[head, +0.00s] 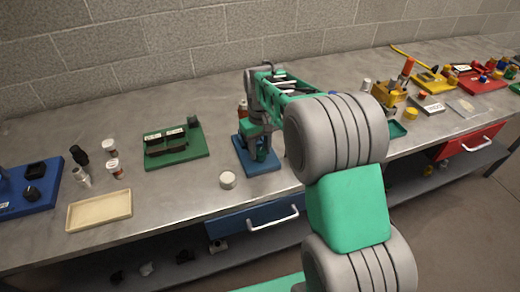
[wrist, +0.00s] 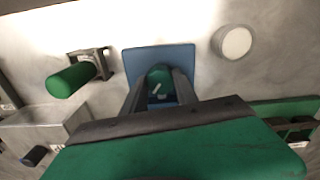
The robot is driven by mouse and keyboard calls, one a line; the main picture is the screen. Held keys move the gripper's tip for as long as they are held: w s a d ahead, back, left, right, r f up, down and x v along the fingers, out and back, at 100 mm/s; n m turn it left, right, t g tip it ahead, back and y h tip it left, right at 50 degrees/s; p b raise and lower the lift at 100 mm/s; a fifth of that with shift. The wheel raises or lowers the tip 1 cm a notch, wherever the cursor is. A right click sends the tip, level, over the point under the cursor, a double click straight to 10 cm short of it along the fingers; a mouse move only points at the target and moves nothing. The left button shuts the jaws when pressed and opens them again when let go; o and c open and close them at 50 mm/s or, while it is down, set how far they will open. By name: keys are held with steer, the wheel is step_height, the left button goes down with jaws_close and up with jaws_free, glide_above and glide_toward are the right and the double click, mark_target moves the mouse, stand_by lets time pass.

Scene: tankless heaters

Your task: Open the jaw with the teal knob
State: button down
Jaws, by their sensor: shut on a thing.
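The teal knob (wrist: 160,78) has a white line on its top and stands on a blue base plate (wrist: 143,55). The plate also shows in the head view (head: 262,169) on the bench, left of my arm. My gripper (wrist: 159,92) is shut on the knob, one finger on each side of it. In the head view my gripper (head: 259,147) points down over the plate. No separate jaw can be made out; my gripper and arm cover the back of the fixture.
A white round disc (head: 228,180) lies in front of the plate. A green board (head: 176,146) with dark blocks is to the left, a cream tray (head: 100,210) farther left.

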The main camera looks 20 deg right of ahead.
mark_target(260, 152)
steer(key=n, duration=0.5)
stand_by(0.5)
steer(key=c, duration=0.9)
jaws_free()
steer(key=shift+c, duration=0.2)
steer(key=shift+r, duration=0.1)
step_height(260, 152, up, 7)
steer(key=shift+f+b, duration=0.1)
steer(key=shift+b, duration=0.5)
steer(key=shift+r, duration=0.45)
steer(key=shift+s, duration=0.1)
